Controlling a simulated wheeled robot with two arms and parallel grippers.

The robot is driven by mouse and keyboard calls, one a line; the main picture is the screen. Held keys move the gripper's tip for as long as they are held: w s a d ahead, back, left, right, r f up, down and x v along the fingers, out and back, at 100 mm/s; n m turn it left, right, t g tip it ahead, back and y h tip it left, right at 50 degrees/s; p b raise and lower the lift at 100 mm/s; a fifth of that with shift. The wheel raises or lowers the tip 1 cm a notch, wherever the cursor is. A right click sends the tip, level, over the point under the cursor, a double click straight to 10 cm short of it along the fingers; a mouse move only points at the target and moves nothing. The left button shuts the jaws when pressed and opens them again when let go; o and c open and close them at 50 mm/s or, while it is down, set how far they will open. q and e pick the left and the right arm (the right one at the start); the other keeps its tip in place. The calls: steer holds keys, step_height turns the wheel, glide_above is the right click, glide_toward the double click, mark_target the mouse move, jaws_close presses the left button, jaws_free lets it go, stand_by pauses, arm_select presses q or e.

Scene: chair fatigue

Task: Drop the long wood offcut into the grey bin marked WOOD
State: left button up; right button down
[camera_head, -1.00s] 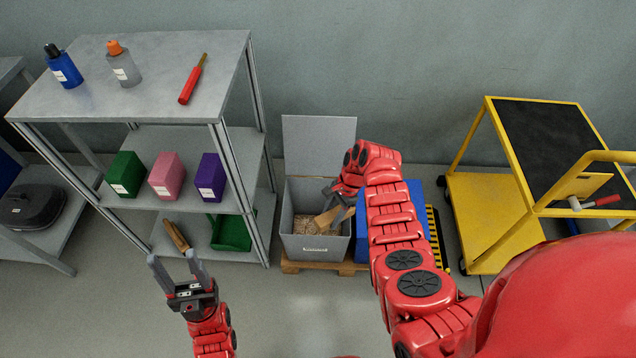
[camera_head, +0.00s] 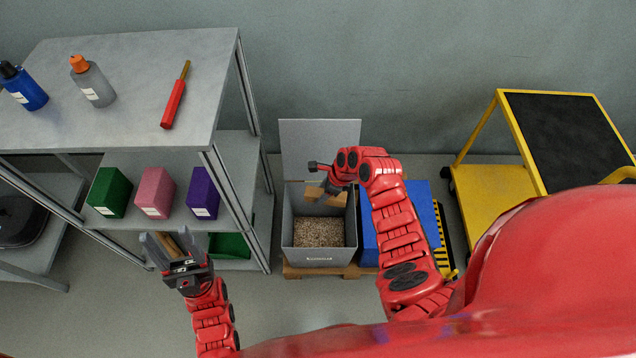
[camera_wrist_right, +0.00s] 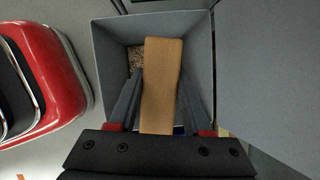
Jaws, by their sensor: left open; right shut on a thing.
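The long wood offcut (camera_head: 313,193) is a tan flat piece in the head view, partly hidden by my right gripper. My right gripper (camera_head: 327,192) is shut on it above the open grey bin (camera_head: 300,256). In the right wrist view the offcut (camera_wrist_right: 161,75) lies between both fingers of the gripper (camera_wrist_right: 160,92), with the bin's walls (camera_wrist_right: 111,48) around and below it. The bin's front label is too small to read. My left gripper (camera_head: 169,240) is open and empty in front of the shelf unit at lower left.
Wood chips (camera_head: 318,233) cover the bin floor. Its lid (camera_head: 312,148) stands raised behind. A blue container (camera_head: 420,205) is right of the bin, and a yellow cart (camera_head: 487,195) further right. The grey shelf unit (camera_head: 130,60) stands left, with a wooden-handled tool low down.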

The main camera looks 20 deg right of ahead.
steer(key=shift+s+f+b, duration=0.15)
steer(key=shift+f+b, duration=0.35)
steer(key=shift+b, duration=0.15)
step_height(320, 180, down, 5)
steer(key=b, duration=0.7)
steer(key=shift+b, duration=0.35)
steer(key=shift+r, duration=0.1)
steer(key=shift+c, duration=1.3)
jaws_free()
steer(key=p+v, duration=0.4)
steer(key=v, duration=1.3)
steer(key=shift+d+r+p, duration=0.1)
steer(key=shift+r+p, duration=0.1)
steer(key=shift+p, duration=0.15)
